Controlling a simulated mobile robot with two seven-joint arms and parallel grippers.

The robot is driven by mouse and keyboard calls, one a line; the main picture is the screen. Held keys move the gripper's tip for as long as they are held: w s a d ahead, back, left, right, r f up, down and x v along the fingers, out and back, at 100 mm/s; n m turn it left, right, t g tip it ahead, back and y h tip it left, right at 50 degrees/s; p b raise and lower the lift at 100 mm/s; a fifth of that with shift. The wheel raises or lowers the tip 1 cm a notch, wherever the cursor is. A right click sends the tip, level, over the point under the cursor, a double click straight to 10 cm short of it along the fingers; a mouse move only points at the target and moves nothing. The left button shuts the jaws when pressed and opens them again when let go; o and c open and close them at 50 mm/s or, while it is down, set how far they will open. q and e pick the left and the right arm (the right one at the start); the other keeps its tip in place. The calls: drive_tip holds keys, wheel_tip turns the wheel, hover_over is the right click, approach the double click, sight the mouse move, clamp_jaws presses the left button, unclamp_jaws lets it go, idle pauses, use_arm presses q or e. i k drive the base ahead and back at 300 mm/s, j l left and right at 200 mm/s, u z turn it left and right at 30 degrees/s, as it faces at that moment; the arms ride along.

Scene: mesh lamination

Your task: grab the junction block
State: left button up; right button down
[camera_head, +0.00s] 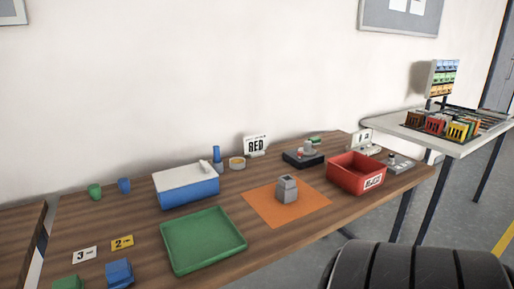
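A small grey block (287,190) with a narrower top stands on an orange mat (260,211) in the middle of the wooden table. It is the thing that looks most like the junction block, but no label on it can be read. Nothing touches it except the mat. Neither of my grippers shows in the head view.
A green tray (212,269) lies left of the mat, with a blue box with a white lid (188,194) behind it. A red bin (345,181) and a dark device (303,160) stand to the right. Blue and green blocks sit front left. A white side table (455,149) holds colored bins.

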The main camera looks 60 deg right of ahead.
sight(286, 190)
drive_tip(key=z, duration=1.95)
